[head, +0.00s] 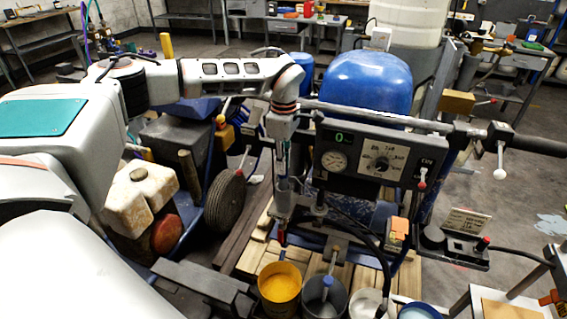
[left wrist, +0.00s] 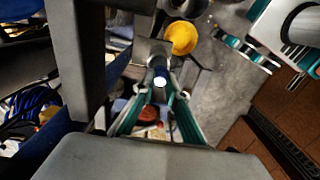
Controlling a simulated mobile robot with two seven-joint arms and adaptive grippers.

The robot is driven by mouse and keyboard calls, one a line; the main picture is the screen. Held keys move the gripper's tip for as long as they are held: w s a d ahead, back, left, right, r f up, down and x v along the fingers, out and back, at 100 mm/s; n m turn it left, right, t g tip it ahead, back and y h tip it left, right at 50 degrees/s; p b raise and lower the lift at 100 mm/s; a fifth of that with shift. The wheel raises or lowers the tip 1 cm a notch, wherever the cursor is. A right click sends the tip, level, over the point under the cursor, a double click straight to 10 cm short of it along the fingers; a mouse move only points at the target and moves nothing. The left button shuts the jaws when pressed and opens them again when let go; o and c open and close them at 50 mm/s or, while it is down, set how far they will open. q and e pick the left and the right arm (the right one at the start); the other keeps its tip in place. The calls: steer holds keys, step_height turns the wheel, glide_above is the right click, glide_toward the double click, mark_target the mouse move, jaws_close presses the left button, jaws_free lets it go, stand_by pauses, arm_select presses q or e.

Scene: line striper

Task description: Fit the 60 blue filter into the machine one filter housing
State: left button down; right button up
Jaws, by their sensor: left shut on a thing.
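My left arm reaches over the machine from the left in the head view, and its gripper (head: 284,172) points down at the front of the machine. In the left wrist view, my left gripper (left wrist: 158,98) is shut on a dark blue cylinder with a bright end, which looks like the blue filter (left wrist: 160,76). A grey upright housing (head: 284,201) with a red tip below it is right under the gripper in the head view. I cannot tell whether the filter is inside it or just above. White and teal parts, perhaps my right gripper, show at the wrist view's upper right.
The machine's gauge panel (head: 381,158) and handlebar are just right of my gripper. A yellow bucket (head: 279,285) and a grey bucket (head: 325,298) stand below. A blue tank (head: 367,84) is behind. A wheel (head: 226,202) is to the left.

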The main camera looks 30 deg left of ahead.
arm_select(q)
steer(key=shift+s, duration=0.1)
steer(key=c, duration=1.9)
jaws_free()
steer(key=shift+o, duration=1.4)
steer(key=shift+r, duration=0.6)
steer(key=shift+w+r, duration=0.2)
steer(key=shift+r, duration=2.85)
